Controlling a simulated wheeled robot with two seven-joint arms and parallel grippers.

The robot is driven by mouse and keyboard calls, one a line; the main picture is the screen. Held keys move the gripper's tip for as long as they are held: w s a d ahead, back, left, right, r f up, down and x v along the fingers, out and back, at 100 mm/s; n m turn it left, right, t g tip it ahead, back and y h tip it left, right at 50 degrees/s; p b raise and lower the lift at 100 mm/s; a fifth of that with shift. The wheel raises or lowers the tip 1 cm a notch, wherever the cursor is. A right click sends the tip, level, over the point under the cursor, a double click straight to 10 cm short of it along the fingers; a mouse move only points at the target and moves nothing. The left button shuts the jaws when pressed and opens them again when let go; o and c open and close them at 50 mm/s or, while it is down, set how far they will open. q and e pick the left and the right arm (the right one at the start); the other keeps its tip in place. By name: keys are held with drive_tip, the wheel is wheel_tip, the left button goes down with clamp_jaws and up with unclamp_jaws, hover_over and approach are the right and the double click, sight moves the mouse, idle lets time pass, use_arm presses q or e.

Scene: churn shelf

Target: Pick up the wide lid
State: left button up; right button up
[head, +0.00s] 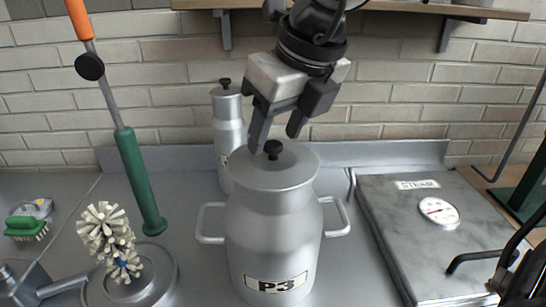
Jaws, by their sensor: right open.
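The wide lid (258,171) is a grey metal disc with a black knob (273,149). It sits on top of the large metal can marked P3 (272,240), which has a handle on each side. My right gripper (276,140) comes down from above, with its fingers pointing down at the knob. It is open and empty, and its fingertips are close to the knob, one to each side in the picture. Whether they touch it I cannot tell. My left gripper is not in view.
A narrower metal can (228,118) with a black knob stands behind P3. A metal box marked STEAM (400,230) with a dial is on the right. A white-bristled brush (108,235), a green brush (25,228) and a tall green-and-orange rod (138,170) are on the left. A shelf (400,8) runs above.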

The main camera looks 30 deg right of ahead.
drive_tip(key=shift+x, duration=0.75)
clamp_jaws()
drive_tip(key=shift+r, duration=0.1)
